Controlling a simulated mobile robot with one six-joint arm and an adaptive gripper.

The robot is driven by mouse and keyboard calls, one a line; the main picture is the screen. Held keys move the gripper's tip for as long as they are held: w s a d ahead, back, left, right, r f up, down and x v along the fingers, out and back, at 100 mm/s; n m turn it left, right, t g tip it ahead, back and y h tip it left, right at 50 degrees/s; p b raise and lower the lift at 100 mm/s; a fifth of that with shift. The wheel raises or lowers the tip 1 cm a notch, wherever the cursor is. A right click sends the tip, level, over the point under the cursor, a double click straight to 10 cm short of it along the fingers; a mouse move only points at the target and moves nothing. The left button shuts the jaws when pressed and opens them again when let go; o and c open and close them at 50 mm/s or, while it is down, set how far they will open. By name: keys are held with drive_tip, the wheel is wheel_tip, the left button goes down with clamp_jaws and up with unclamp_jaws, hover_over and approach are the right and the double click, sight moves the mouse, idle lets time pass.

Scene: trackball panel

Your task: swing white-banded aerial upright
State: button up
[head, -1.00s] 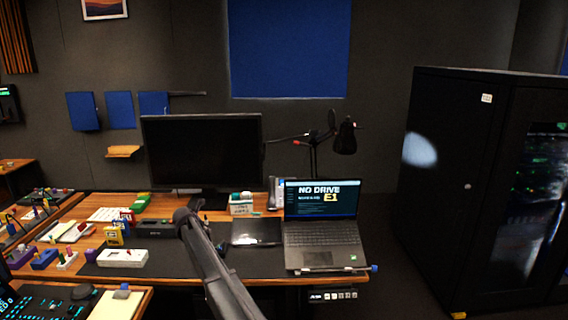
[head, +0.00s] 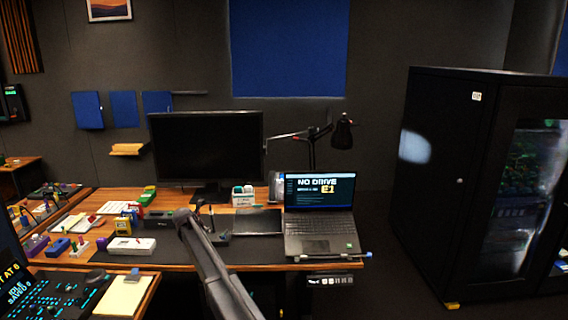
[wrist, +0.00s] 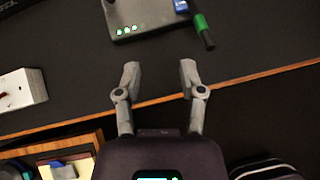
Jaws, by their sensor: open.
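A dark box with several lit green lights (wrist: 150,18) lies at the top of the wrist view. A black stick with a green band (wrist: 203,31) angles off its right side, and a blue piece (wrist: 181,5) shows beside it. I cannot make out a white band on any aerial; the top edge cuts off part of the box. In the head view, the box (head: 222,238) is partly hidden behind my arm, with thin dark upright pieces (head: 211,217) near it. My gripper (wrist: 159,77) is open and empty, apart from the box, near the desk's front edge.
A white block (head: 131,246) lies on the mat left of the arm. An open laptop (head: 320,222) stands at right, a monitor (head: 207,146) behind. Several small coloured gadgets crowd the left. A console (head: 55,296) and notepad (head: 122,294) are at front left.

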drive_tip(key=s+d+m+g+p, duration=0.1)
drive_tip(key=s+d+m, duration=0.55)
drive_tip(key=d, duration=0.45)
drive_tip(key=s+d+m+g+p, duration=0.1)
drive_tip(key=s+d+m+g, duration=0.1)
drive_tip(key=s+d+m, duration=0.65)
drive_tip(key=s+d+m+g+p, duration=0.15)
drive_tip(key=s+d, duration=0.35)
drive_tip(key=d, duration=0.8)
drive_tip(key=s+d+m+g+p, duration=0.1)
drive_tip(key=s+d+m, duration=0.4)
drive_tip(key=s, duration=0.4)
drive_tip(key=s+d+r+m+g+y+p, duration=0.1)
drive_tip(key=s+d+m, duration=0.5)
drive_tip(key=s, duration=0.3)
drive_tip(key=s+d+m+g+p, duration=0.1)
drive_tip(key=s+d+m+g, duration=0.1)
drive_tip(key=s+d+m, duration=0.4)
drive_tip(key=s, duration=0.4)
drive_tip(key=shift+d+r, duration=0.35)
